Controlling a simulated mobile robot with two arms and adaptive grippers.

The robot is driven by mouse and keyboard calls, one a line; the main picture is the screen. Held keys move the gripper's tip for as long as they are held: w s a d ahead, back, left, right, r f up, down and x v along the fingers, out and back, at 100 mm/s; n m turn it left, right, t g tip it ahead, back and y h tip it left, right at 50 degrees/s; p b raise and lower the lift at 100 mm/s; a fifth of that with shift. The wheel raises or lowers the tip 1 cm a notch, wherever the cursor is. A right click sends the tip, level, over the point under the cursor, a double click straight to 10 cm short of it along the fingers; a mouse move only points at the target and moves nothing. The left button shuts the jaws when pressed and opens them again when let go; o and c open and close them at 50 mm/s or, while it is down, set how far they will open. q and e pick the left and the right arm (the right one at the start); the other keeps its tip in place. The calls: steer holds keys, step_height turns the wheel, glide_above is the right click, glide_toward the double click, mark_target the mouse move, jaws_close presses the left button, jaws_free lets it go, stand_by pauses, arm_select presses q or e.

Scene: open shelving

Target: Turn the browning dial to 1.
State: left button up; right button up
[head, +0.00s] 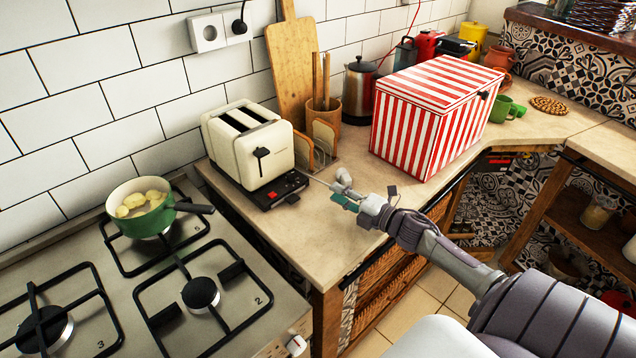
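A cream toaster (250,143) with a black lever stands on the counter beside the stove. Its black control panel (277,190) at the base carries red and dark controls. The browning dial is too small to make out clearly there, and its setting cannot be read. My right gripper (338,188) is just right of the panel, above the counter, pointing left toward it. A thin tip reaches close to the panel's right end; whether it touches cannot be told. I cannot tell whether its fingers are open or shut. My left gripper is not in view.
A gas stove with a green pot (146,208) of potatoes is at the left. Counter (290,232) in front is clear.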

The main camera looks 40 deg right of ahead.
steer(key=shift+o, duration=1.4)
steer(key=w+a+r+n, duration=0.1)
steer(key=w+n, duration=0.1)
steer(key=w+a+r+n+h+b, duration=0.1)
steer(key=a+n, duration=0.1)
steer(key=n, duration=0.1)
steer(key=w+a+r+n+b, duration=0.1)
steer(key=w+a+n, duration=0.1)
steer(key=n, duration=0.1)
steer(key=shift+w+a+r+h, duration=0.1)
steer(key=shift+w+r+h, duration=0.1)
steer(key=shift+w+h, duration=0.2)
step_height(320, 180, up, 4)
steer(key=a+n+h+b, duration=0.1)
steer(key=n+h, duration=0.2)
steer(key=n, duration=0.2)
steer(key=b, duration=0.3)
glide_toward(292, 176)
steer(key=shift+w+f+n+t, duration=0.3)
steer(key=shift+w+f+t, duration=0.1)
steer(key=shift+w+f, duration=0.45)
steer(key=shift+w+d+r+p, duration=0.15)
steer(key=shift+w+r+p, duration=0.5)
steer(key=shift+w, duration=0.4)
steer(key=w, duration=0.4)
steer(key=shift+w+f, duration=0.25)
steer(key=shift+w+d+r, duration=0.1)
steer(key=shift+w, duration=0.45)
